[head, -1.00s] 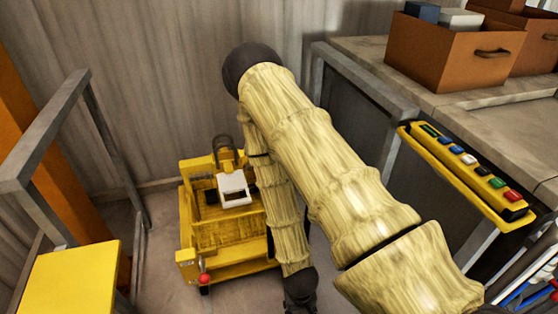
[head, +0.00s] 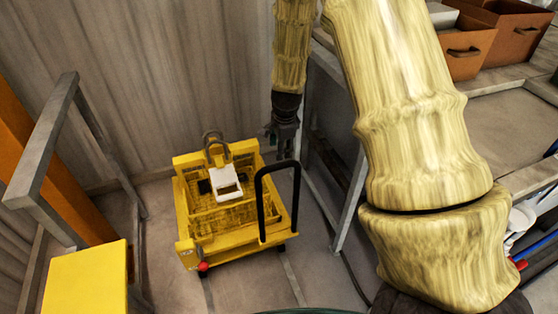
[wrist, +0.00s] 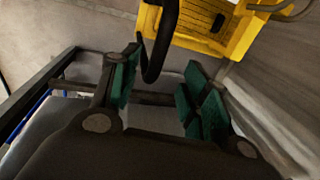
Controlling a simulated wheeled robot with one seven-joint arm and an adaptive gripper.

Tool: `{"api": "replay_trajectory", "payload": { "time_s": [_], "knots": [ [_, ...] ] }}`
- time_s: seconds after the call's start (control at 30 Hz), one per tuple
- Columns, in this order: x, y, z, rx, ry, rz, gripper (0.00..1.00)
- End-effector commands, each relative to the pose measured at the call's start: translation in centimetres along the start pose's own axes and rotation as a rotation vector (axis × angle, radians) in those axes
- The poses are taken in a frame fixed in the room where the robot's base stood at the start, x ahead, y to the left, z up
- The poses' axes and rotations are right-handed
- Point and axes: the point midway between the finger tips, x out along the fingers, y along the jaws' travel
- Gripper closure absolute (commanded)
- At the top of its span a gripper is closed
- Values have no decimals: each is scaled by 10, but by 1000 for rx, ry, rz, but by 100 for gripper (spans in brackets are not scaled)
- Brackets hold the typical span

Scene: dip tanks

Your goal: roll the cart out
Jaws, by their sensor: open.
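The yellow cart (head: 215,247) stands on the floor by the grey wall, with a white box-like piece (head: 227,183) in it and a red knob (head: 203,266) at its lower front corner. Its black loop handle (head: 262,205) rises on the right side. My gripper (head: 283,148) hangs just above and behind the handle's top. In the wrist view my gripper (wrist: 160,78) is open, its green-padded fingers apart. The black handle (wrist: 158,45) curves down just ahead of the fingers, nearer the left one; I cannot tell whether they touch. The yellow cart (wrist: 238,30) lies beyond.
A grey rail frame (head: 45,140) and a yellow box (head: 88,280) stand left of the cart. A workbench (head: 500,125) with brown bins (head: 465,52) is on the right, its grey legs close to my gripper. Floor in front of the cart is clear.

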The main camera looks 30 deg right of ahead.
Motion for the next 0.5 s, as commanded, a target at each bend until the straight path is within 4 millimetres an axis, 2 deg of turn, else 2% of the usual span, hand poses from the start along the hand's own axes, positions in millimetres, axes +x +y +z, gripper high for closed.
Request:
{"api": "replay_trajectory", "payload": {
  "time_s": [0.17,0.5],
  "knots": [
    [10,0,-1,5,-2,2,54],
    [49,0,0,2,-1,2,54]
  ]
}}
